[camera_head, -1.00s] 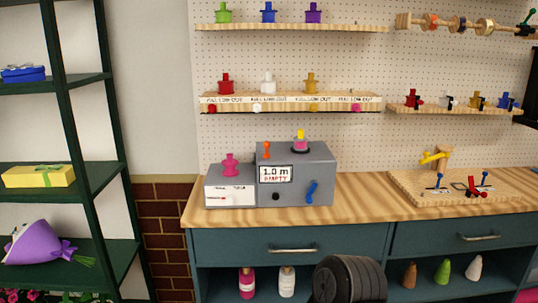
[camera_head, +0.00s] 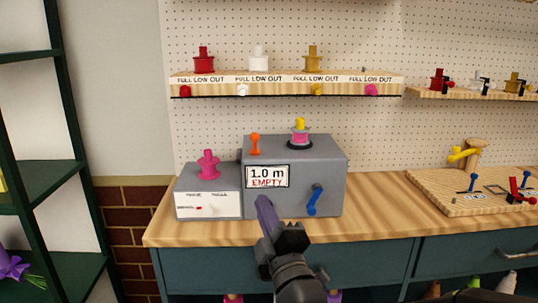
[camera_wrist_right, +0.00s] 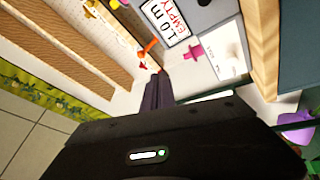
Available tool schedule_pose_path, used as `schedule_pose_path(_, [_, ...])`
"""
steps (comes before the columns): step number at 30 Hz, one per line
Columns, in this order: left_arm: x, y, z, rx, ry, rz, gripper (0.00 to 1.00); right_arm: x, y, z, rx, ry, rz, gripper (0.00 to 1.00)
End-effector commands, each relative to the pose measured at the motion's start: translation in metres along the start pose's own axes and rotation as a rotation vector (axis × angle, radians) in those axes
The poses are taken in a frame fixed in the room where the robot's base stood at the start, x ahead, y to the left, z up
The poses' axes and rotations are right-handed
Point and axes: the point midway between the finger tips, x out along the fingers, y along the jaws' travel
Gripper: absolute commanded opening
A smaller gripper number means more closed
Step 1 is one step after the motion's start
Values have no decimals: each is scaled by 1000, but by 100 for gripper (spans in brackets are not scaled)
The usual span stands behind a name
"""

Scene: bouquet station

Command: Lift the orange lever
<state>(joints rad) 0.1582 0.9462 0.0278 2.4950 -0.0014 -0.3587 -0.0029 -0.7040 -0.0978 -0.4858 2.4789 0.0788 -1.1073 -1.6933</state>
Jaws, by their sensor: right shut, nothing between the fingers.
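The orange lever (camera_head: 255,143) stands upright on top of the grey machine (camera_head: 320,160), near its left edge. The machine's front has a display (camera_head: 267,177) reading "1.0 m EMPTY". My right gripper (camera_head: 264,204) is shut and empty, in front of the machine and below the display, with its fingers pointing up toward the lever. In the right wrist view the lever (camera_wrist_right: 148,47) shows beyond my shut fingers (camera_wrist_right: 158,84), apart from them. My left gripper is not in view.
A blue lever (camera_head: 314,199) is on the machine's front, right of my gripper. A pink-yellow spool (camera_head: 299,134) sits on top. A smaller white-fronted box (camera_head: 208,203) with a pink knob (camera_head: 208,164) stands left. A shelf (camera_head: 290,80) of colored spools hangs above.

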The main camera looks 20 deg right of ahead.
Motion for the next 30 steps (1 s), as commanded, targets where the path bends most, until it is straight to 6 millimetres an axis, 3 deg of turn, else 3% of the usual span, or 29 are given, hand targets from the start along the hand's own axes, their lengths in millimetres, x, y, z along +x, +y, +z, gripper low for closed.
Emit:
schedule_pose_path(3, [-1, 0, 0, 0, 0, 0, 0, 0, 17, 6, -224, -26, 68, 0])
schedule_pose_path(9, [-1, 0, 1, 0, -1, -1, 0, -1, 28, 7, -426, -50, 110, 0])
schedule_pose_path(23, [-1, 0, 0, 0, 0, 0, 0, 0, 27, 7, -454, -50, 107, 0])
schedule_pose_path(30, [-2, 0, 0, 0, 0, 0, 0, 20, 30, 7, -454, -50, 107, 0])
